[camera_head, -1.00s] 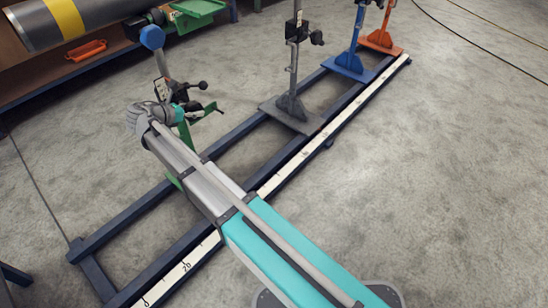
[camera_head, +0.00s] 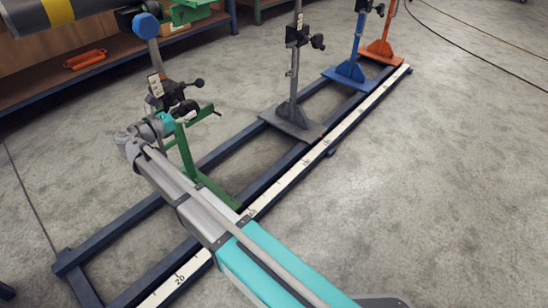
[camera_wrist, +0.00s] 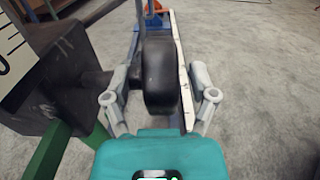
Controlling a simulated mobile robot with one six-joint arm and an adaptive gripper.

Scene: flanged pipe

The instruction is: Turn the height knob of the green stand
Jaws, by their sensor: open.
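The green stand (camera_head: 185,155) stands upright at the near left of the rail frame, with a black clamp block (camera_head: 170,95) on its grey post. In the wrist view, a thick black round knob (camera_wrist: 159,75) sits to the right of a dark block (camera_wrist: 70,62) on a short shaft. My gripper (camera_wrist: 160,92) is open, with one grey finger on each side of the knob. Gaps show between the knob and both fingers. In the head view, my gripper (camera_head: 186,110) is beside the stand's post, where dark parts overlap and the fingers are hard to make out.
Grey (camera_head: 291,112), blue (camera_head: 350,70) and orange (camera_head: 380,48) stands follow along the rail frame (camera_head: 225,152). A large grey pipe (camera_head: 28,22) lies at the upper left. The floor to the right is open.

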